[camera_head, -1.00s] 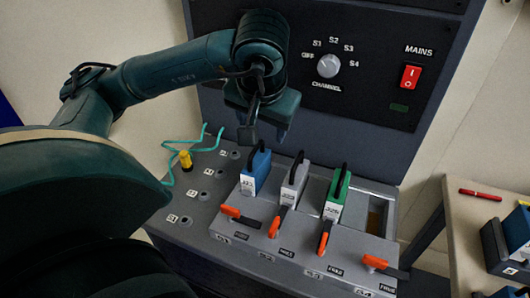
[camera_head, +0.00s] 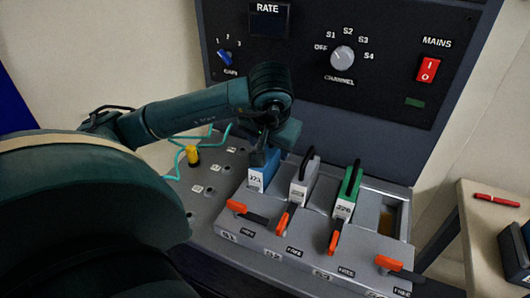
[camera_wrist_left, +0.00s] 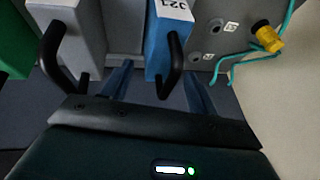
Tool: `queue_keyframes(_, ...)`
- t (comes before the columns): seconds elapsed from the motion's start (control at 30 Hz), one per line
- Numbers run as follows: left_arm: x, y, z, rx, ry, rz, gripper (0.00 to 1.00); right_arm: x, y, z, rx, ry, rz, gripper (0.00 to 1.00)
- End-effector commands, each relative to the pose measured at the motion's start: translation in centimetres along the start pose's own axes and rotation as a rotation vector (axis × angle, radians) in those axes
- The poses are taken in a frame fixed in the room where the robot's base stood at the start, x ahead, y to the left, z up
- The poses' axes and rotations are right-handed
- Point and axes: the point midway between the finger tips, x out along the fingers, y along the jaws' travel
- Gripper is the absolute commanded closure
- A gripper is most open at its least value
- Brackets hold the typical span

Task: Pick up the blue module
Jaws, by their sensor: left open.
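The blue module (camera_head: 261,176) with a white label sits in the leftmost slot of the grey sloped rack (camera_head: 243,236). My left gripper (camera_head: 268,152) is just above and behind it, hiding its black handle in the head view. In the left wrist view the blue module (camera_wrist_left: 160,42) and its black handle (camera_wrist_left: 173,70) show between the two open fingers of the left gripper (camera_wrist_left: 160,88). The fingers stand apart on either side of the handle, and nothing is held. My right gripper does not show.
A grey-white module (camera_head: 302,184) and a green module (camera_head: 346,193) stand in the slots to the right, then an empty slot (camera_head: 390,220). Orange levers line the front. A yellow plug (camera_head: 192,155) with teal cable is at left. A panel with knobs (camera_head: 342,58) rises behind.

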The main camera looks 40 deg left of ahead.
Motion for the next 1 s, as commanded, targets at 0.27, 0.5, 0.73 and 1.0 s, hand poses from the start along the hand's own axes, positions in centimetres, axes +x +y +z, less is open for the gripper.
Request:
queue_keyframes(0.27,1.51,0.01,-0.02,0.000,0.002,0.001,0.41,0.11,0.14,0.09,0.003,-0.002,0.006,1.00)
queue_keyframes(0.5,1.47,0.02,-0.01,0.000,0.001,0.001,0.52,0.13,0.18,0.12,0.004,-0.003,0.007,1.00)
queue_keyframes(0.73,1.46,0.03,0.00,0.000,0.001,0.001,0.70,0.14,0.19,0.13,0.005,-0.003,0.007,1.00)
queue_keyframes(1.0,1.45,0.01,-0.01,0.000,0.001,0.001,0.92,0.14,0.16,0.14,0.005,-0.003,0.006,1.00)
